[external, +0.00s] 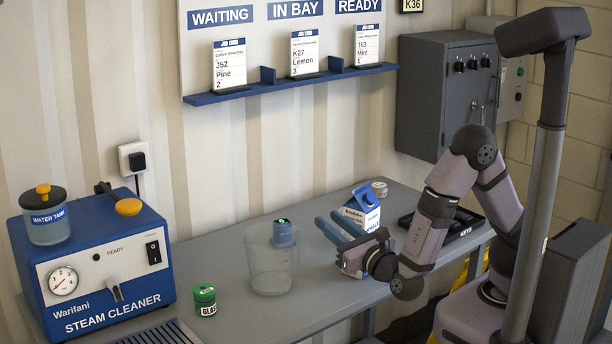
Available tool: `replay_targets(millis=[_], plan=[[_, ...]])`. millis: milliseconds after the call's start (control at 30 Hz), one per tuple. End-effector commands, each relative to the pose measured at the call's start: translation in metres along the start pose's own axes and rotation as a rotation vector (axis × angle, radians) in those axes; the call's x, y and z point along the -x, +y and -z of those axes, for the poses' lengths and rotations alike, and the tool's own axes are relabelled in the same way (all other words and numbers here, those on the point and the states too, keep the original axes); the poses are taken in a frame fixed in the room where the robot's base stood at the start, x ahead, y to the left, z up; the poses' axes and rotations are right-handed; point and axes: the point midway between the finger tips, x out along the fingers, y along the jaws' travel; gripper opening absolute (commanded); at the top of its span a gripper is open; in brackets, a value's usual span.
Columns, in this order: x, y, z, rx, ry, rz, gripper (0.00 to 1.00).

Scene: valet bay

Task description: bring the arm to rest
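My gripper (330,217) is over the grey bench, right of the clear measuring jug (270,268). Its two blue fingers point left and slightly up, spread apart, with nothing visible between them. A blue and white carton (364,203) stands close behind the gripper, its lower part partly hidden; I cannot tell whether they touch. The arm is bent, with its elbow raised and its forearm coming down to the wrist above the bench's front edge.
A blue canister with a green top (283,232) is at the jug's mouth. A black key tray (462,226) lies behind the arm. Bare bench (245,322) shows in front.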

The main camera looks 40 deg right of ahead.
Motion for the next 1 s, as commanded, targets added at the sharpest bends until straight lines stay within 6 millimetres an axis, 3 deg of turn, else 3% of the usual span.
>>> replay_targets(millis=[33, 100, 167, 233, 367, 467, 600, 667, 733, 833, 900, 1000], plan=[[-0.011, -0.011, -0.039, 0.021, -0.026, 0.024, 0.26], [-0.024, -0.028, -0.069, 0.050, -0.054, 0.070, 0.26], [-0.036, -0.052, -0.091, 0.071, -0.060, 0.138, 0.26], [-0.050, -0.097, -0.100, 0.079, -0.025, 0.273, 0.26], [-0.049, -0.176, -0.071, 0.020, 0.105, 0.530, 0.26], [-0.033, -0.228, -0.042, -0.068, 0.211, 0.726, 0.26], [0.011, -0.288, 0.005, -0.258, 0.352, 1.030, 0.26], [0.038, -0.306, 0.027, -0.372, 0.408, 1.180, 0.26], [0.070, -0.319, 0.051, -0.523, 0.459, 1.353, 0.26], [0.112, -0.319, 0.082, -0.764, 0.500, 1.597, 0.26], [0.135, -0.309, 0.101, -0.952, 0.503, 1.758, 0.26], [0.153, -0.288, 0.121, -1.232, 0.471, 1.965, 0.26]])
